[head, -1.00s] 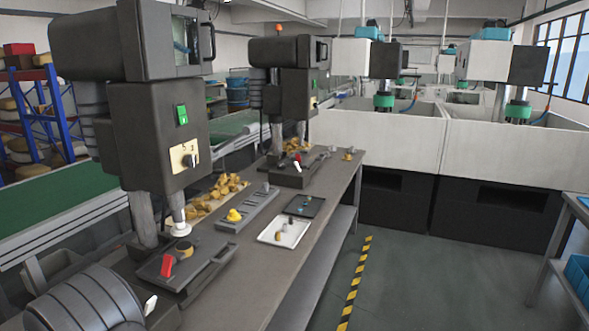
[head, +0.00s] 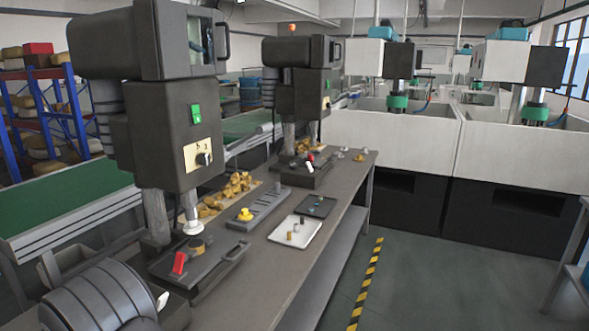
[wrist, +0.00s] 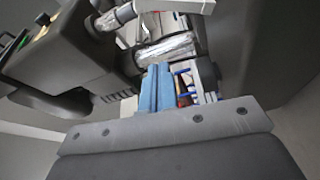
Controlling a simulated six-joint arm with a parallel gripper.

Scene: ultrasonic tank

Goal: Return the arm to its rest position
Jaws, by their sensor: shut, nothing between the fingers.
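In the wrist view my gripper (wrist: 156,88) shows as two blue fingers side by side, pressed together with nothing between them. They extend from a grey bolted plate (wrist: 170,126) at the bottom of that view. The fingers are in front of a background of shelving and dark machine parts and touch nothing that I can make out. My gripper does not show in the head view, so its place relative to the bench cannot be told from there.
A long grey bench (head: 268,275) carries dark press-like machines (head: 160,120), a white tray (head: 308,240), a dark tray (head: 326,204) and a slotted holder (head: 268,208). White tanks (head: 390,140) stand behind. The floor (head: 430,280) right of the bench is clear.

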